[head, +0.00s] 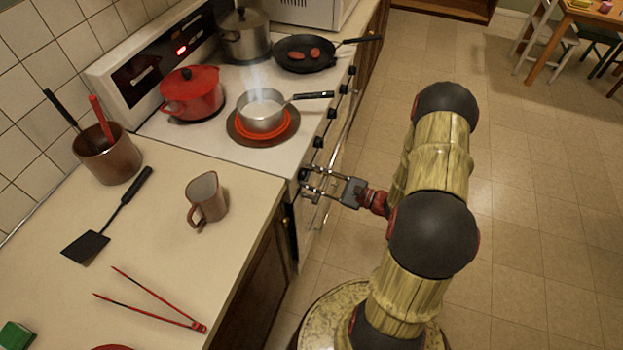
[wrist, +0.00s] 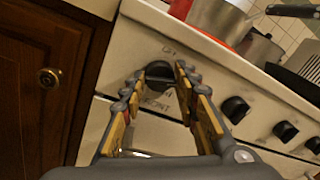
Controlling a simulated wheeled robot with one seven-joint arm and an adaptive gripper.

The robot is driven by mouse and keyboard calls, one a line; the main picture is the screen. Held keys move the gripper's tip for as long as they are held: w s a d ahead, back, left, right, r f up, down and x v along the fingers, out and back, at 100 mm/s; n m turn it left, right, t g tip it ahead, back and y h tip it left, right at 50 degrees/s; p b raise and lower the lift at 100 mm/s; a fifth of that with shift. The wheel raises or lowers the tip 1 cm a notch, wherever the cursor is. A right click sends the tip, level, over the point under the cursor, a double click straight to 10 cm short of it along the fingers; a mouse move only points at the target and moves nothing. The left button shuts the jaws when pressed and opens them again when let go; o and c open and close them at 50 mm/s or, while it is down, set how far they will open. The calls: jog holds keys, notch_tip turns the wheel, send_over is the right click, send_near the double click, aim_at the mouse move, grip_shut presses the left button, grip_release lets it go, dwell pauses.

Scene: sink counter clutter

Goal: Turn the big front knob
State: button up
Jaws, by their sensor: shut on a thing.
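The stove's black front knob (wrist: 158,73) is the leftmost in the wrist view, on the white front panel. Lettering under it is partly hidden; one word looks like FRONT. My gripper (wrist: 160,80) has one finger on each side of this knob and is shut on it. In the head view my gripper (head: 308,181) reaches the stove's front at its near corner, and the knob is hard to make out there. A burner (head: 237,132) glows red-orange under a steaming saucepan (head: 262,110).
More black knobs (wrist: 235,109) run along the panel to the right. A red pot (head: 191,94), a steel pot (head: 243,38) and a frying pan (head: 304,55) stand on the stove. A mug (head: 206,199) and red tongs (head: 150,308) are on the counter.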

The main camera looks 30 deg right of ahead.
jog(key=n+b, duration=0.1)
jog(key=n, duration=0.2)
jog(key=n+b, duration=0.2)
jog(key=n, duration=0.1)
jog(key=shift+a+f, duration=0.1)
jog(key=shift+f, duration=0.1)
jog(key=shift+n, duration=0.4)
jog(key=o, duration=1.1)
jog(key=shift+r, duration=0.1)
jog(key=v, duration=1.2)
jog(key=shift+f, duration=0.35)
